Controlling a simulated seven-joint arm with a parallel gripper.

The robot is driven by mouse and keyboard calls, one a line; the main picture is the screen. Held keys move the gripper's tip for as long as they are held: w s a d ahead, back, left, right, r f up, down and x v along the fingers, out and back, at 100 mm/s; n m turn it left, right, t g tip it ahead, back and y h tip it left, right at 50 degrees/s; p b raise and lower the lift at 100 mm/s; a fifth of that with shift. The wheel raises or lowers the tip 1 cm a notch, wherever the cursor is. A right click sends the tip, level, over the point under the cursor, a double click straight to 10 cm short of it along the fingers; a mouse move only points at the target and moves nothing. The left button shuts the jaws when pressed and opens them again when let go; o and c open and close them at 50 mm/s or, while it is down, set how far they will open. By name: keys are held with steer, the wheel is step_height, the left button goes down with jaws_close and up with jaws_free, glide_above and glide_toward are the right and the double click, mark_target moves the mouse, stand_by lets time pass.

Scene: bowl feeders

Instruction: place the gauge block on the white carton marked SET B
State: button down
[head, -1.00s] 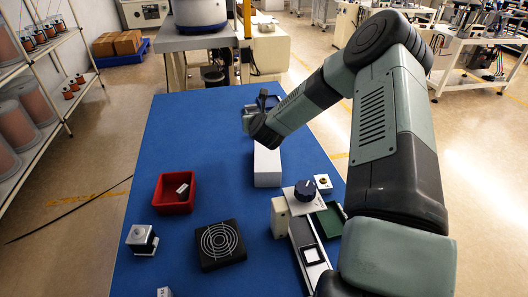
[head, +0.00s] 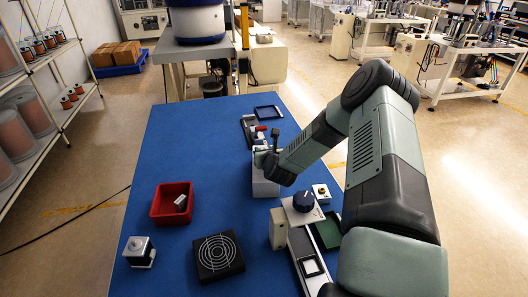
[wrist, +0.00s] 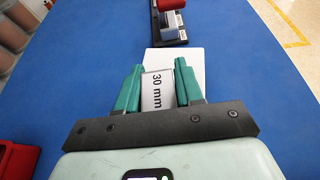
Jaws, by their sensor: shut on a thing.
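The gauge block (wrist: 158,90), a light grey block marked "30 mm", is between the two green fingers of my gripper (wrist: 158,70) in the wrist view. My gripper is shut on it. The white carton (wrist: 192,56) shows behind and to the right of the block there. In the head view the carton (head: 265,187) stands on the blue table, with my gripper (head: 264,158) at its top. I cannot tell whether the block touches the carton. No SET B marking is readable, and my gripper hides part of the carton's top.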

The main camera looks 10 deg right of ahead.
steer(key=c, duration=0.7)
jaws_free()
steer(key=shift+f, duration=0.1)
steer(key=shift+r, duration=0.25)
steer(key=v, duration=1.2)
